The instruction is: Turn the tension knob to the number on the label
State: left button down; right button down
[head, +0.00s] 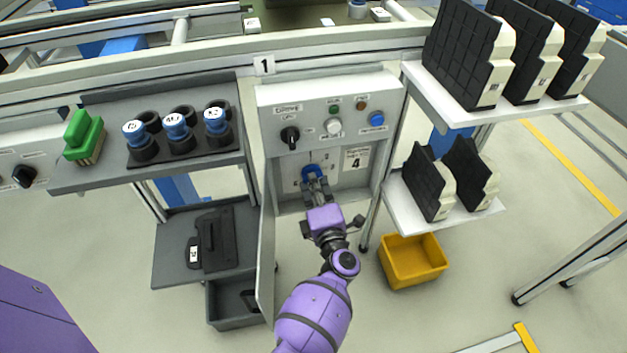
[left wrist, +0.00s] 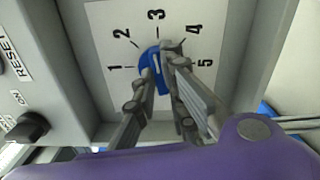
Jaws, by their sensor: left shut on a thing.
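The blue tension knob (head: 311,170) sits on the lower panel of the grey control box. In the left wrist view the knob (left wrist: 149,66) is ringed by a dial plate (left wrist: 103,27) with the numbers 1 to 5. A pale mark on the knob seems to point near 3, but the fingers partly hide it. The white label (head: 356,160) right of the knob reads 4. My left gripper (head: 316,182) is shut on the knob; its fingers (left wrist: 160,68) lie on either side of it. My right gripper is not in view.
Above are a black drive switch (head: 290,137), a white button (head: 333,127) and a blue button (head: 377,119). An open cabinet door (head: 265,245) stands left of my arm. A yellow bin (head: 413,260) is on the floor at right. Shelves flank the box.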

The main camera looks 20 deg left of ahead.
pick_arm(q)
jog(key=m+p, duration=0.4)
jog(key=m, duration=0.6)
jog(key=shift+p, duration=0.3)
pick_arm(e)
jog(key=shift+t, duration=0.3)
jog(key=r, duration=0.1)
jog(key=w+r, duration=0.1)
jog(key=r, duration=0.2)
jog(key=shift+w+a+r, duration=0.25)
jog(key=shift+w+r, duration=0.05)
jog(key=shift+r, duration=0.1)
pick_arm(q)
jog(key=shift+m, duration=0.4)
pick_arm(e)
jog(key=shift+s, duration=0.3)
pick_arm(q)
jog(key=c, duration=1.8)
grip_release()
jog(key=shift+d, duration=0.1)
jog(key=v, duration=1.2)
